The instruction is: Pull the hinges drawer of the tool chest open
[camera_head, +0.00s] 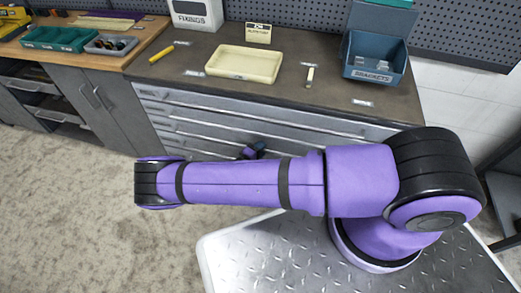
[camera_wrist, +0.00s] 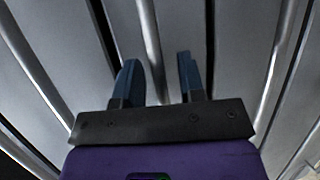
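The tool chest (camera_head: 150,95) has a grey front with several wide drawers, each with a long bar handle. No drawer label is readable, so I cannot tell which one is the hinges drawer. My gripper (camera_head: 252,150) is at the chest front in the head view, partly hidden behind my purple arm. In the wrist view my gripper (camera_wrist: 158,62) has its two blue fingers apart. One bar handle (camera_wrist: 150,35) runs between the fingers, with a gap showing on both sides. Whether the fingertips reach past the bar is unclear.
On the chest top are a cream tray (camera_head: 243,64), a yellow marker (camera_head: 161,54), a blue brackets bin (camera_head: 374,60) and a white fixings box (camera_head: 195,14). A wooden workbench (camera_head: 75,55) stands at the left. The floor (camera_head: 90,190) at the front left is clear.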

